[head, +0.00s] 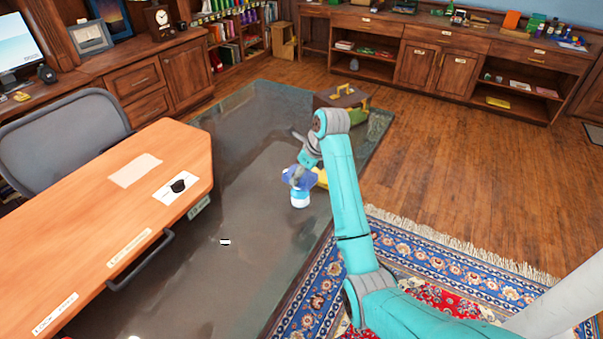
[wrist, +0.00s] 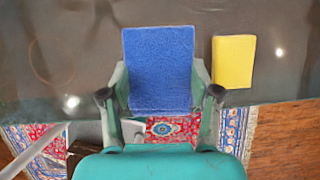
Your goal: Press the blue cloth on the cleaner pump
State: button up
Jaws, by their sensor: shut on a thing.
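The blue cloth (wrist: 158,66) is flat and upright in the wrist view, held between the two fingers of my gripper (wrist: 160,95). In the head view the cloth (head: 291,178) shows as a small blue patch at my gripper (head: 298,172). A white container with a blue band (head: 300,199), which looks like the cleaner pump, stands just below the cloth on a dark glossy surface (head: 250,215). Its top is hidden by the cloth and gripper, and I cannot tell whether they touch. The container does not show in the wrist view.
A yellow block (wrist: 233,61) lies right of the cloth. A brown case with yellow handles (head: 340,97) and a green thing (head: 352,117) lie farther back. A wooden desk (head: 95,225) is at left, a patterned rug (head: 440,262) at right. The glossy surface is mostly clear.

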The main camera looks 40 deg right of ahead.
jog(key=shift+f, duration=1)
dwell(1.5)
jog(key=shift+r, duration=3.55)
jog(key=shift+s, duration=0.1)
